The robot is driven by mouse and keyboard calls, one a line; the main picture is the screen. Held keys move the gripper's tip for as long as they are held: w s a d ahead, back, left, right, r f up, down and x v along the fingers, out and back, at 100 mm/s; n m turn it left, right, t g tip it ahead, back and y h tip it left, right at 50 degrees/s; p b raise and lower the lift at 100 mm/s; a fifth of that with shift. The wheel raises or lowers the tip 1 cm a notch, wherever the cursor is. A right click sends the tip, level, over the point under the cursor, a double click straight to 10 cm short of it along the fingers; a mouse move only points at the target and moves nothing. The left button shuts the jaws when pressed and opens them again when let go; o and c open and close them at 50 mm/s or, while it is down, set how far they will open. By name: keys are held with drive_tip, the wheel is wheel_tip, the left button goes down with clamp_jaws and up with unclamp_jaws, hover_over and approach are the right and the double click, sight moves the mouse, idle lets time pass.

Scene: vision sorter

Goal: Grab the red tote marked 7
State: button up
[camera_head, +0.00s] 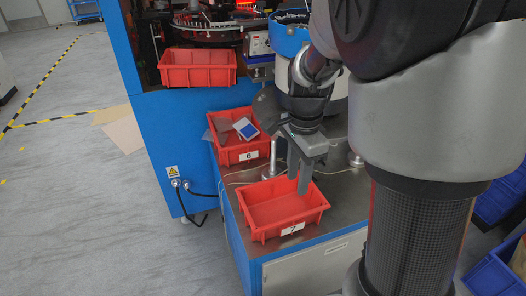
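The red tote marked 7 (268,212) stands upright on the metal top of a blue-framed cabinet, with its white "7" label on the front wall. It looks empty. My gripper (300,180) points down over the tote's back right part. One long grey finger shows clearly against the tote's right rim. A second fingertip seems to show to its left, but the gap between them is hard to make out. I cannot tell whether the finger touches the rim. My arm reaches in from the upper right.
A red tote marked 6 (235,137) stands just behind, with a white and blue box (245,128) inside. Another red tote (198,68) sits higher on the blue machine (160,150). A metal post (273,158) stands behind tote 7. Blue crates (492,275) lie lower right.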

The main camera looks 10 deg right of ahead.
drive_tip(key=b, duration=0.4)
approach(293, 217)
wheel_tip(293, 217, down, 5)
drive_tip(key=shift+w+f, duration=0.1)
wheel_tip(293, 217, down, 5)
drive_tip(key=shift+f+b, duration=0.1)
drive_tip(key=shift+b, duration=1)
clamp_jaws()
